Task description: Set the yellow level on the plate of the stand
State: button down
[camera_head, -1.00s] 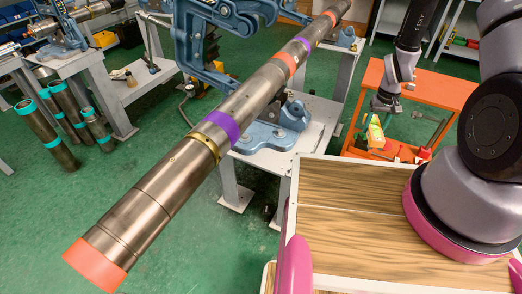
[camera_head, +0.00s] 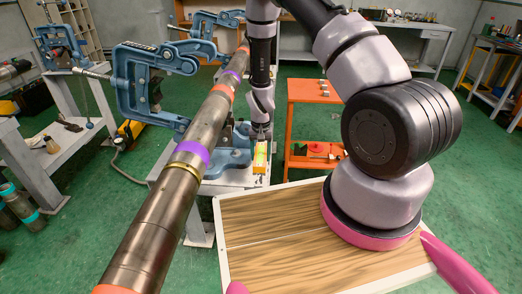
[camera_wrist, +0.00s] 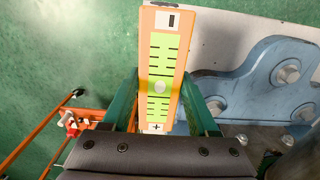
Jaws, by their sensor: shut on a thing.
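The yellow level (camera_head: 260,157) is upright in the picture under my gripper (camera_head: 261,138), at the right edge of the stand's white plate (camera_head: 232,180). In the wrist view, the level (camera_wrist: 161,60) has orange-yellow sides, a lime scale face and plus and minus marks. The green fingers of my gripper (camera_wrist: 161,100) are shut on its sides. The plate (camera_wrist: 215,30) lies to the right of and behind the level, with green floor to its left. I cannot tell whether the level touches the plate.
A blue vise (camera_head: 228,155) is bolted to the plate, close to the level's left. A long pipe (camera_head: 165,205) runs through the vises, left of my arm. An orange shelf cart (camera_head: 312,92) stands right of my gripper.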

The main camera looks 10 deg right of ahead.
jog(key=shift+d+f, duration=0.1)
jog(key=shift+f, duration=2.15)
jog(key=shift+f, duration=0.4)
jog(key=shift+c, duration=0.4)
grip_release()
jog(key=shift+r, duration=3.5)
